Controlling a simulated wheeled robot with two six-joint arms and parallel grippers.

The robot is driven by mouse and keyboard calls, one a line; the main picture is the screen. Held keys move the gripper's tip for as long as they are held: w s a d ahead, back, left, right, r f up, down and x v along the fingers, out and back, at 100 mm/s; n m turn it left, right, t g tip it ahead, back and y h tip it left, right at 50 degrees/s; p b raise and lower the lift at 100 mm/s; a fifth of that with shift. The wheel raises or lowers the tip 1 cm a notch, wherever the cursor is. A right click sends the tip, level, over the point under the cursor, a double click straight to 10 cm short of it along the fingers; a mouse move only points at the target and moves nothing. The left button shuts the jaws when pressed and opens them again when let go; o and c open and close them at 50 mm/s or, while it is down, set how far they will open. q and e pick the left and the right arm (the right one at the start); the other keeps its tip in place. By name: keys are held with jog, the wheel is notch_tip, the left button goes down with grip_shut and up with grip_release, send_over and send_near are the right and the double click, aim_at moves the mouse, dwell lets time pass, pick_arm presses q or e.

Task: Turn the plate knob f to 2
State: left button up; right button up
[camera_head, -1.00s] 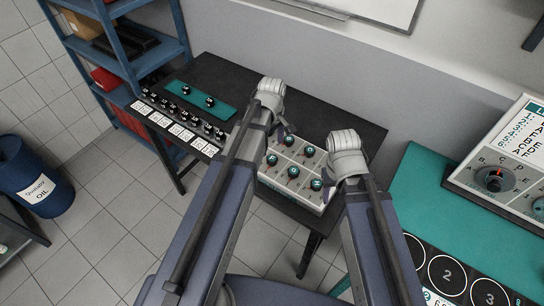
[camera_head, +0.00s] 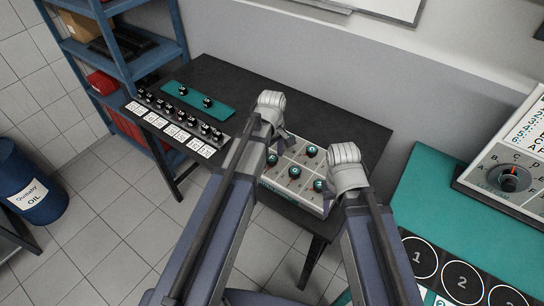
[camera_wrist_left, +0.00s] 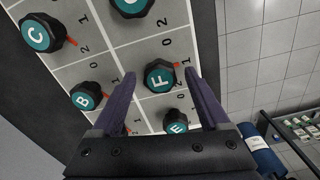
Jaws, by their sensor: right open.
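The plate (camera_head: 279,192) is a light panel with several dark, teal-capped knobs on the dark table. Knob F (camera_wrist_left: 160,77) shows in the left wrist view; its red pointer is towards the upper right, by the mark 1. My left gripper (camera_head: 283,135) is over the plate's far left part in the head view. In the left wrist view its open fingers (camera_wrist_left: 159,80) stand on either side of knob F, with gaps beside it. In the head view I cannot tell which knob is F. My right gripper (camera_head: 332,192) is open at the plate's right end, its fingers mostly hidden.
Knobs C (camera_wrist_left: 40,34), B (camera_wrist_left: 86,96) and E (camera_wrist_left: 175,121) are close to F. A teal strip (camera_head: 196,100) and a row of labelled knobs (camera_head: 180,117) lie left on the table. A teal bench (camera_head: 430,190) with a dial box (camera_head: 510,178) stands right.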

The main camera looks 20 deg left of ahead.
pick_arm(q)
grip_shut()
dwell(0.4)
jog(key=shift+m, duration=0.3)
jog(key=m, duration=0.5)
jog(key=shift+m, duration=3.1)
jog(key=shift+o, duration=0.5)
grip_release()
